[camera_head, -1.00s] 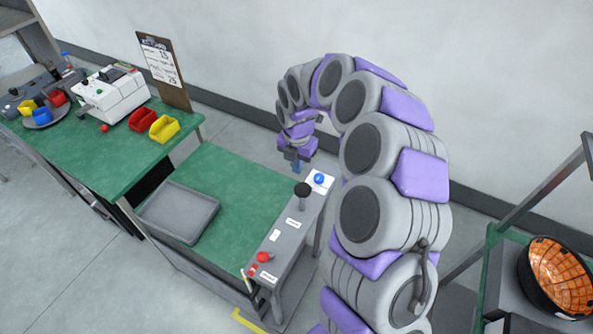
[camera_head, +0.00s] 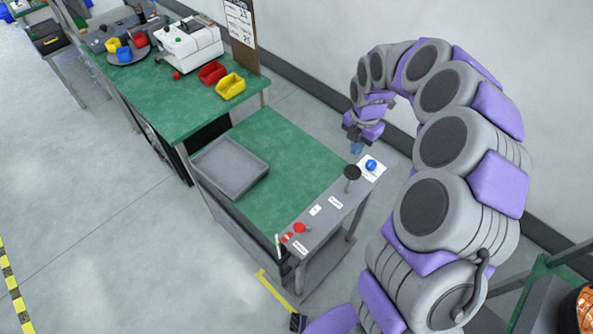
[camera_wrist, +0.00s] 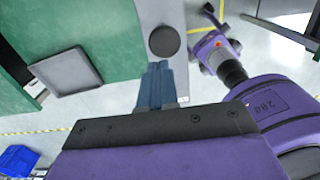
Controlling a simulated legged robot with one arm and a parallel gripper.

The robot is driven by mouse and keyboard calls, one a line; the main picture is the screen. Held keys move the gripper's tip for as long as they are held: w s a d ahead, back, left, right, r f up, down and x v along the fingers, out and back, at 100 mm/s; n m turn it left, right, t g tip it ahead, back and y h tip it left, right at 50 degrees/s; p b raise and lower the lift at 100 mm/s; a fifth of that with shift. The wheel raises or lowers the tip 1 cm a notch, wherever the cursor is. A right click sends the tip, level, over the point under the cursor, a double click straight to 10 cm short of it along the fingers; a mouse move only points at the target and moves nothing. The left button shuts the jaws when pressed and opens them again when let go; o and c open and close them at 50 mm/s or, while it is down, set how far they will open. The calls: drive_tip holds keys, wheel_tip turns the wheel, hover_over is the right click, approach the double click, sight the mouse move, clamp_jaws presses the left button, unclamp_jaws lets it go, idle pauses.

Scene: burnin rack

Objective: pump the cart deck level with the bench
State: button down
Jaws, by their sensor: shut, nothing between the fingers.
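The cart deck (camera_head: 290,150) is a green top with a grey control panel (camera_head: 325,212) along its near right edge. It looks lower than the green bench (camera_head: 165,105) beside it. A black round knob (camera_head: 352,172) stands on the panel, with a blue button (camera_head: 371,164) on a white plate beyond it. My gripper (camera_head: 356,148) is above the far end of the panel, close to the knob and button. In the wrist view its blue-grey fingers (camera_wrist: 157,80) are together and empty, with the black knob (camera_wrist: 164,41) just past their tips. Contact cannot be told.
A grey tray (camera_head: 203,185) lies on the deck. Red knobs (camera_head: 299,227) sit at the panel's near end. The bench carries a white machine (camera_head: 190,42), a red bin (camera_head: 212,72) and a yellow bin (camera_head: 230,86). The floor left of the cart is clear.

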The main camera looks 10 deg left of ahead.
wheel_tip(320, 180, up, 6)
drive_tip(key=b, duration=0.5)
hover_over(353, 171)
drive_tip(key=shift+s+d+r, duration=0.15)
drive_tip(key=shift+s+d, duration=0.05)
drive_tip(key=shift+a, duration=0.1)
drive_tip(key=f, duration=0.7)
drive_tip(key=f+b, duration=0.1)
drive_tip(key=f, duration=0.6)
drive_tip(key=shift+a, duration=0.2)
drive_tip(key=shift+w+d, duration=0.1)
drive_tip(key=shift+d, duration=0.05)
